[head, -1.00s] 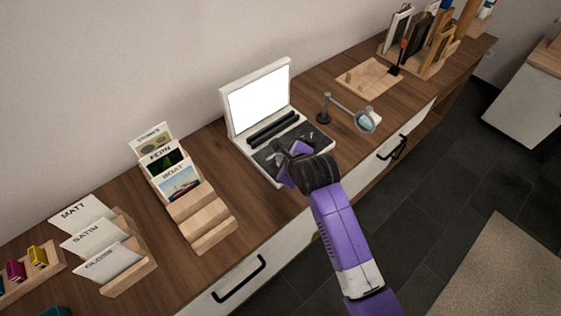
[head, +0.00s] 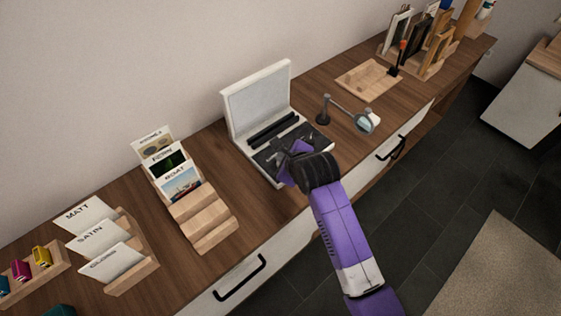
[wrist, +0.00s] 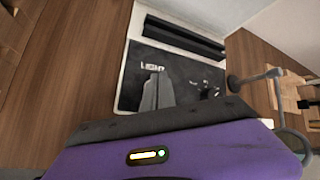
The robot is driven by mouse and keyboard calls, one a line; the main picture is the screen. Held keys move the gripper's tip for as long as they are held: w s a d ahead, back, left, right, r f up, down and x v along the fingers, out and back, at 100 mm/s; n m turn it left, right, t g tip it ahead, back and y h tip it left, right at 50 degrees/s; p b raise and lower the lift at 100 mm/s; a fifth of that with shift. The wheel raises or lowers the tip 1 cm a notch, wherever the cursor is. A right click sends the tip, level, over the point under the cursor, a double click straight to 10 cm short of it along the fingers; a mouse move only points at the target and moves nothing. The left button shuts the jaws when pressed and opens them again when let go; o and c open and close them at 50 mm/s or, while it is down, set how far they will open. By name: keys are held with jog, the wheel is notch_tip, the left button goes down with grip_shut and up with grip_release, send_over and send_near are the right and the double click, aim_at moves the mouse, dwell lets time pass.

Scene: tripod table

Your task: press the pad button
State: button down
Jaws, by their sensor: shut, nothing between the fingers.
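The pad device (head: 258,98) is a white unit with an upright panel and a dark flat base (wrist: 129,92). Its panel is grey and unlit. In the wrist view a white "LIGHT" label (wrist: 152,67) is printed on the dark base, with a small dark control ringed by white marks (wrist: 206,91) to its right. My gripper (head: 279,158) is shut and empty, over the base. In the wrist view its grey fingertips (wrist: 154,72) end just below the label. I cannot make out the button itself, and whether the tips touch the base is unclear.
A lamp-like magnifier on a jointed arm (head: 347,110) stands close to the right of the pad. A wooden card rack (head: 207,222) stands to the left, with another holder (head: 134,276) beyond.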

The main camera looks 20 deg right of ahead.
jog(key=shift+r, duration=0.1)
notch_tip(320, 180, up, 6)
jog(key=p, duration=0.5)
dwell(0.5)
